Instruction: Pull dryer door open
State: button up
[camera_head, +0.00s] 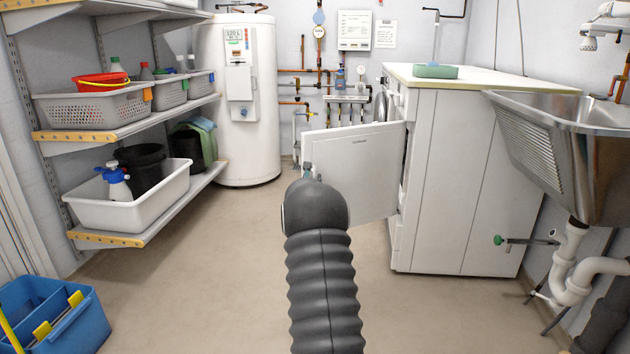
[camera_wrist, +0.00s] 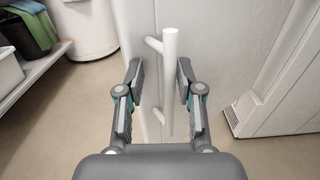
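The dryer (camera_head: 455,185) is the white cabinet at the right in the head view. Its white door (camera_head: 362,165) stands swung out from the front, well away from the body, with its free edge to the left. In the wrist view the door (camera_wrist: 215,65) fills the middle, and its white vertical bar handle (camera_wrist: 170,75) stands off it on two short posts. My gripper (camera_wrist: 161,78) is open, with one finger on each side of the handle; a gap shows beside each finger. In the head view my arm hides most of the gripper and the handle.
A metal sink (camera_head: 560,150) with pipes below stands at the right. Shelves with a white tub (camera_head: 130,200) line the left wall, and a white water heater (camera_head: 248,110) stands behind. A blue caddy (camera_head: 60,315) is on the floor at front left. The middle floor is clear.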

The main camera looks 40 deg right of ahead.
jog(key=v, duration=1.1)
jog(key=shift+s, duration=0.5)
jog(key=shift+a, duration=0.1)
